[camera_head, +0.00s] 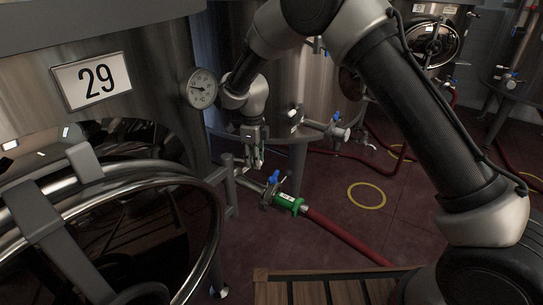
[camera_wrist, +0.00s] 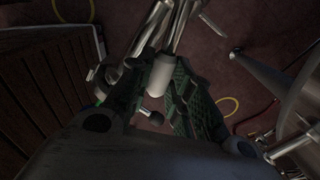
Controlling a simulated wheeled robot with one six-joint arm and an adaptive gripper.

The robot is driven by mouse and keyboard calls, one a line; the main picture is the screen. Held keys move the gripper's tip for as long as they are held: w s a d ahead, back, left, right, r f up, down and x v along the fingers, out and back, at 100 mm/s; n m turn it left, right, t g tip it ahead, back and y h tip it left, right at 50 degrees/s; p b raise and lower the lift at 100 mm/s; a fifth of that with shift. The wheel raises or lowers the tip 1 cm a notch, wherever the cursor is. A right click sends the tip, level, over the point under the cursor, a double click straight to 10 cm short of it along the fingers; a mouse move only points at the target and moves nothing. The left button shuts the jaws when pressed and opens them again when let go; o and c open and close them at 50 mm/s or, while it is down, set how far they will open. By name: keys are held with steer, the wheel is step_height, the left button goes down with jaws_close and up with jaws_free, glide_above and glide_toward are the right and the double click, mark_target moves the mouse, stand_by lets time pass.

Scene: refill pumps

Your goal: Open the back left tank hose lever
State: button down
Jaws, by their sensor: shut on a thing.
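My gripper (camera_head: 254,160) points down beside the front tank's outlet pipe, just left of a blue lever (camera_head: 273,178) on its valve. In the wrist view my gripper (camera_wrist: 160,105) has its two dark green fingers either side of a pale cylindrical part (camera_wrist: 162,75) and is shut on it. I cannot tell which valve part this is; no blue lever shows clearly there. A green coupling (camera_head: 287,202) joins the valve to a red hose (camera_head: 345,238). A second blue lever (camera_head: 336,117) sits on the outlet of the tank behind (camera_head: 312,88), right of my gripper.
The tank marked 29 (camera_head: 92,80) with a pressure gauge (camera_head: 200,88) and a round hatch fills the left. A slatted wooden platform (camera_head: 330,288) lies at the bottom. Red hoses cross the floor. A yellow ring (camera_head: 367,195) marks open floor.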

stand_by(0.4)
steer(key=c, duration=1.3)
jaws_free()
steer(key=shift+r, duration=0.1)
step_height(320, 180, up, 12)
steer(key=shift+f, duration=0.1)
